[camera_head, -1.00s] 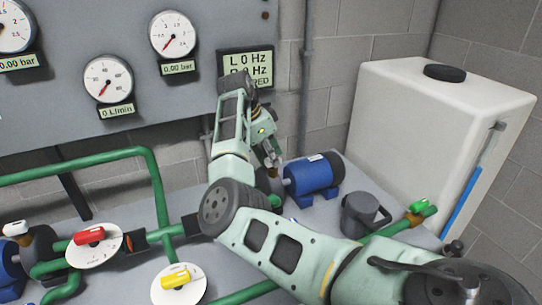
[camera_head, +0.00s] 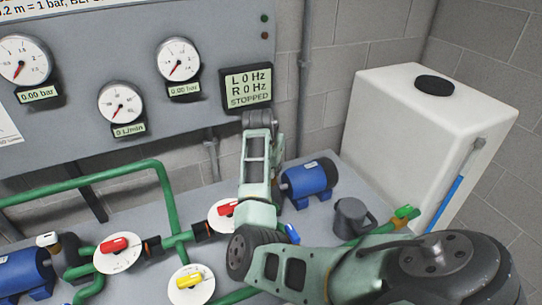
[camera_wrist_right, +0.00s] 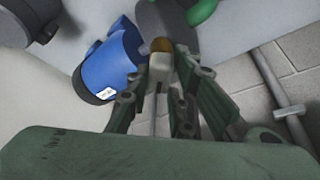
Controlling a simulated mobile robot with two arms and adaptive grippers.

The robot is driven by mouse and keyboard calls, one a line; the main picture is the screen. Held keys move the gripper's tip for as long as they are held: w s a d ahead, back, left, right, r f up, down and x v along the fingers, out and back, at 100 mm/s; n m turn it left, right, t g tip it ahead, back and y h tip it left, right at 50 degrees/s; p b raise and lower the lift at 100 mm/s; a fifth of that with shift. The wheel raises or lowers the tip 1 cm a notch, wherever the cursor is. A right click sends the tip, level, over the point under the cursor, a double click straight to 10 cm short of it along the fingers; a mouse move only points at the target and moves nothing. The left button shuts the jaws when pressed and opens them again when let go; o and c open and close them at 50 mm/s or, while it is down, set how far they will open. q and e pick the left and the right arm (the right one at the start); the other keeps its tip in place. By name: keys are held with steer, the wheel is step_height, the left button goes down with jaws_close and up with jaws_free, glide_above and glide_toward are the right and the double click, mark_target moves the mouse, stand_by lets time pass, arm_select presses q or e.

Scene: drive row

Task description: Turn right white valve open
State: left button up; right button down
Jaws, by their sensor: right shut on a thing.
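The right white valve's handle (camera_wrist_right: 160,68) shows in the right wrist view as a small pale piece beside a brass-coloured round part (camera_wrist_right: 161,45). My right gripper (camera_wrist_right: 164,80) is shut on this white handle, with a finger on each side of it. How far the handle is turned cannot be told. In the head view my right arm hides the gripper and this valve. The other white valve handle (camera_head: 47,239) is at the far left by the left pump. My left gripper is not in view.
The blue right pump motor (camera_head: 308,178) is close to the gripper and shows in the wrist view too (camera_wrist_right: 108,66). Red handles (camera_head: 120,243), a yellow handle (camera_head: 189,280) and green pipes surround it. A display (camera_head: 247,88) reads STOPPED. A white tank (camera_head: 425,140) stands right.

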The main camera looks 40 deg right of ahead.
steer(key=n+p, duration=0.2)
steer(key=n+t+y+p, duration=0.1)
steer(key=p, duration=0.2)
steer(key=n+p, duration=0.2)
steer(key=shift+s+d+r+n+t, duration=0.15)
steer(key=shift+s+r+n+t, duration=0.05)
steer(key=shift+r+n+t, duration=0.1)
steer(key=shift+f+n+y+p, duration=0.1)
steer(key=shift+n+y+p, duration=0.5)
steer(key=shift+n+p, duration=0.5)
steer(key=shift+f+n+t+p, duration=0.15)
steer(key=shift+n+t+p, duration=0.15)
steer(key=shift+n+p, duration=0.35)
steer(key=c, duration=1.6)
jaws_free()
steer(key=shift+o, duration=0.2)
steer(key=shift+y, duration=0.3)
